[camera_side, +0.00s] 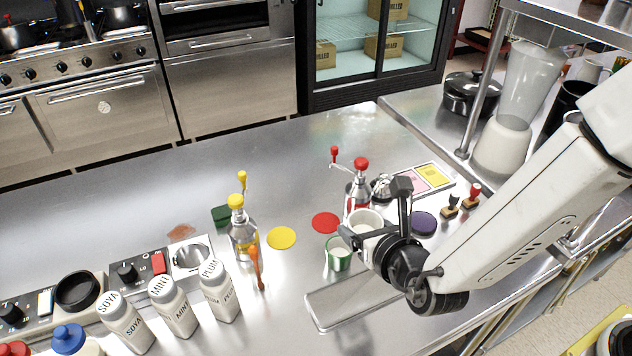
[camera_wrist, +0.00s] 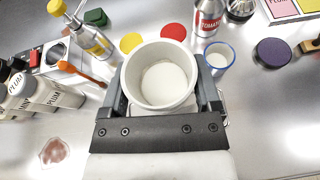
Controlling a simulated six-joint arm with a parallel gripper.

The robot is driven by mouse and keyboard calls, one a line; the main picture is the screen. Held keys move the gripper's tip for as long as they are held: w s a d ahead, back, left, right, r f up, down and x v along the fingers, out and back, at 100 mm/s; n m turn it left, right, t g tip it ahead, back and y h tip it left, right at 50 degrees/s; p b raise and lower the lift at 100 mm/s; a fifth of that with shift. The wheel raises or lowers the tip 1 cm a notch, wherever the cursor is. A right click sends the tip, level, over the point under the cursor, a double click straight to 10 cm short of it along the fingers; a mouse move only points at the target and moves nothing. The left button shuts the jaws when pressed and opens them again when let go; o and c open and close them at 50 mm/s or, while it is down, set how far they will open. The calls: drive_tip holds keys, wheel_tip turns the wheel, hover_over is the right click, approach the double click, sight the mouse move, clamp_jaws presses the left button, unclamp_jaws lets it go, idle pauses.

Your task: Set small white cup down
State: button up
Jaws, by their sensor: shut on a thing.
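The small white cup (camera_wrist: 160,77) is upright between the fingers of my gripper (camera_wrist: 165,105) in the wrist view, with its empty inside facing the camera. My gripper is shut on it. In the side view the white cup (camera_side: 366,219) shows behind my gripper (camera_side: 374,222), partly hidden by it. A green cup with a pale inside (camera_side: 339,253) stands on the steel counter just left of my gripper. I cannot tell how high the white cup is above the counter.
A yellow disc (camera_side: 282,238), a red disc (camera_side: 325,222) and a purple disc (camera_side: 424,223) lie on the counter (camera_side: 120,220). A yellow-topped pump bottle (camera_side: 243,235) and a red-topped one (camera_side: 360,180) stand nearby. A shallow tray (camera_side: 350,300) lies in front; several labelled shakers (camera_side: 174,308) stand left.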

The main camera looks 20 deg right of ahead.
drive_tip(key=w+d+m+g+h, duration=0.4)
drive_tip(key=d+m+g+h, duration=0.1)
drive_tip(key=m+h, duration=0.4)
drive_tip(key=shift+w+d+f+m+h, duration=0.3)
drive_tip(key=shift+d+f+h, duration=0.1)
drive_tip(key=shift+d, duration=0.25)
drive_tip(key=w+a+f, duration=0.1)
drive_tip(key=w+f, duration=0.1)
drive_tip(key=w, duration=0.2)
drive_tip(key=w+a+f, duration=0.1)
drive_tip(key=w+f, duration=0.2)
drive_tip(key=w, duration=0.1)
drive_tip(key=w+a+f, duration=0.1)
drive_tip(key=w+f, duration=0.2)
drive_tip(key=w, duration=0.1)
drive_tip(key=shift+a+f, duration=0.2)
drive_tip(key=shift+a, duration=0.2)
drive_tip(key=shift+w+a+f, duration=0.15)
drive_tip(key=shift+w+f, duration=0.35)
